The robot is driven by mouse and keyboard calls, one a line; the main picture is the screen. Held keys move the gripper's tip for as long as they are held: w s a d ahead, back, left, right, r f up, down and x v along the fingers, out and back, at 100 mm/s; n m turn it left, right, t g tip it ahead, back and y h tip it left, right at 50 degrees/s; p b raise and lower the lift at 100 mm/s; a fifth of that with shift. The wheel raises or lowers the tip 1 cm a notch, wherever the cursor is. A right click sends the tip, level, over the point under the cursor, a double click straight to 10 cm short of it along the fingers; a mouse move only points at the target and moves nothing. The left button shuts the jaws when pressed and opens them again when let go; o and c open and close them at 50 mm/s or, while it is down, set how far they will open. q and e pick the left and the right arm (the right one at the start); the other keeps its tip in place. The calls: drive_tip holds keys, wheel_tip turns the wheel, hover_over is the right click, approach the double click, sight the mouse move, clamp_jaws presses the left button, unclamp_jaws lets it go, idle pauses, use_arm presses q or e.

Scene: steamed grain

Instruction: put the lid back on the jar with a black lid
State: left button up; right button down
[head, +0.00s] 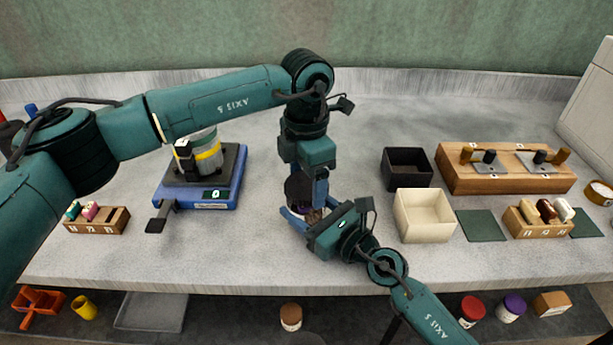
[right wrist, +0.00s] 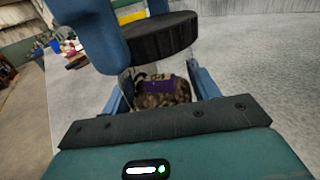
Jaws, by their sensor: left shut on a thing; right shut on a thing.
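The black lid (right wrist: 162,38) is a thick dark disc held between the blue fingers of my left gripper (head: 308,188). In the head view the lid (head: 296,189) is partly behind that gripper. The jar (right wrist: 160,97) is clear with brown contents and a purple label, and stands between the fingers of my right gripper (right wrist: 160,90), which is shut on it. In the head view the jar (head: 313,215) is mostly hidden by both grippers. The lid is above the jar's mouth and looks apart from it; the exact alignment is unclear.
A blue scale (head: 203,196) with a yellow-banded device stands left of the arms. A black box (head: 407,168) and a cream box (head: 424,216) stand close on the right. A wooden rack (head: 507,170) is farther right. Lidded jars are on a lower shelf.

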use_arm(q)
drive_tip(key=o, duration=1.2)
drive_tip(key=shift+c, duration=0.2)
drive_tip(key=shift+r, duration=0.1)
wheel_tip(320, 180, up, 12)
use_arm(e)
drive_tip(key=shift+c, duration=1.5)
unclamp_jaws()
drive_tip(key=shift+d, duration=0.1)
